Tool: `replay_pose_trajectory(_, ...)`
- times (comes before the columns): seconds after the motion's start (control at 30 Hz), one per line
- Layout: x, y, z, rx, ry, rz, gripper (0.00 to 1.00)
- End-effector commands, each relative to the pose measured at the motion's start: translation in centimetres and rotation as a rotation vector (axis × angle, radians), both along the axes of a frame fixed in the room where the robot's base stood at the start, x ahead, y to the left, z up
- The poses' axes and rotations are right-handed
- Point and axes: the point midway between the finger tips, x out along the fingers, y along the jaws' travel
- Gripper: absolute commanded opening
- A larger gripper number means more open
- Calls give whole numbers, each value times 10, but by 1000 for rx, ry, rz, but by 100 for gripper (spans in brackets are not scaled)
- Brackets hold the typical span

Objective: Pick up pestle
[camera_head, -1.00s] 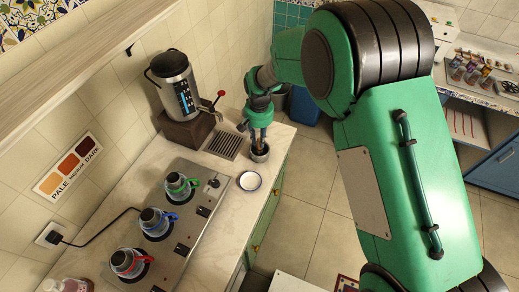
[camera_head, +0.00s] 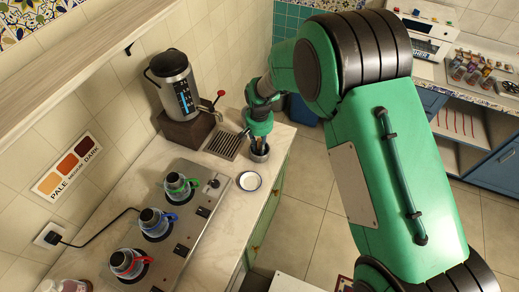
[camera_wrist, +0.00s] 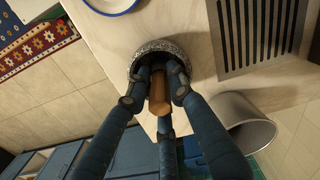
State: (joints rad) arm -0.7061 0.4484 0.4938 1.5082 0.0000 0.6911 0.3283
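The pestle (camera_wrist: 158,92) has a wooden handle and stands in a small metallic mortar (camera_wrist: 150,48) with a patterned rim. In the head view the mortar (camera_head: 260,154) is on the counter near its right edge. My gripper (camera_wrist: 160,85) points down over the mortar, its dark blue fingers around the pestle handle. The fingertips are very close to the handle on both sides, and whether they press on it I cannot tell. In the head view my gripper (camera_head: 258,140) is right above the mortar. The pestle's lower end is hidden inside the mortar.
A drip grate (camera_head: 223,143) and a samovar (camera_head: 175,85) stand left of the mortar. A white saucer (camera_head: 249,181) lies in front of it. A hotplate (camera_head: 178,215) holds several small pots. A grey open cylinder (camera_wrist: 248,128) shows in the wrist view.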

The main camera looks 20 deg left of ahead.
Motion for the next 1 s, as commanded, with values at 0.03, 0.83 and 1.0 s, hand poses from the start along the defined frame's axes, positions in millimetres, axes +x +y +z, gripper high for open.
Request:
replay_pose_trajectory(0.03,0,0,0,0,0,0,18)
replay_pose_trajectory(0.83,1,1,18,2,-1,0,0)
replay_pose_trajectory(1.0,1,1,42,2,-2,0,0)
